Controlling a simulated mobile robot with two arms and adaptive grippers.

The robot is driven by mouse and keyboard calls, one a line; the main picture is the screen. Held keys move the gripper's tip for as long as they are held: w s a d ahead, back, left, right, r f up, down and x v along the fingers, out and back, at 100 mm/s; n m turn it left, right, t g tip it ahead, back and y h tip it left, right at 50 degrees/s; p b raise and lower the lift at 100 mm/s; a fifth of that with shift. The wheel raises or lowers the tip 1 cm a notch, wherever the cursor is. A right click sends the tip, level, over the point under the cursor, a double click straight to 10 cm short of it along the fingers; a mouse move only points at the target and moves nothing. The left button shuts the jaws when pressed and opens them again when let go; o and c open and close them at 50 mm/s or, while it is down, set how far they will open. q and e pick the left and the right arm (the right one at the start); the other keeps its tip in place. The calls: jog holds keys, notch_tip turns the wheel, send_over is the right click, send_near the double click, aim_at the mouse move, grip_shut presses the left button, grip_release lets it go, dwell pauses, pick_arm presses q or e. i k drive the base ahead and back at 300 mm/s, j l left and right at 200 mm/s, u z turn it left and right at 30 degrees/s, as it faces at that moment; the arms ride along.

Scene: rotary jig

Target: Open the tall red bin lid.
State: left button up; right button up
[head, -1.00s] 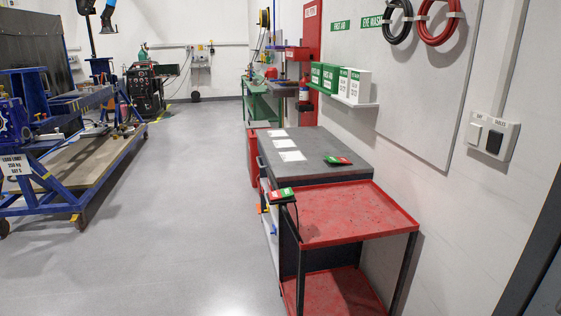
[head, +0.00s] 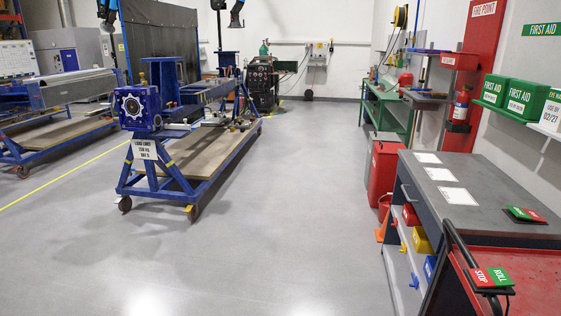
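The tall red bin (head: 382,172) stands on the floor against the far end of the grey-topped workbench in the head view. Its top (head: 388,149) looks covered and level, so the lid appears shut. The bench hides part of the bin's right side. Neither of my grippers is in view.
The grey-topped bench (head: 440,190) and red cart (head: 525,275) line the right side. A red bucket (head: 384,207) and orange cone (head: 381,231) are near the bin's foot. A blue wheeled jig (head: 200,165) stands left. The grey floor (head: 290,210) between is clear.

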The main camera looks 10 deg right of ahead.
aim_at(391, 148)
jog(key=i+z, duration=0.2)
jog(key=i, duration=0.45)
jog(key=i+j+z, duration=0.2)
jog(key=i, duration=0.4)
jog(key=i+j+z, duration=0.2)
jog(key=i, duration=2.05)
jog(key=i+z, duration=0.3)
jog(key=i, duration=0.2)
jog(key=i+j+z, duration=0.3)
jog(key=i, duration=0.15)
jog(key=i+j+z, duration=0.3)
jog(key=i, duration=0.15)
jog(key=l, duration=0.1)
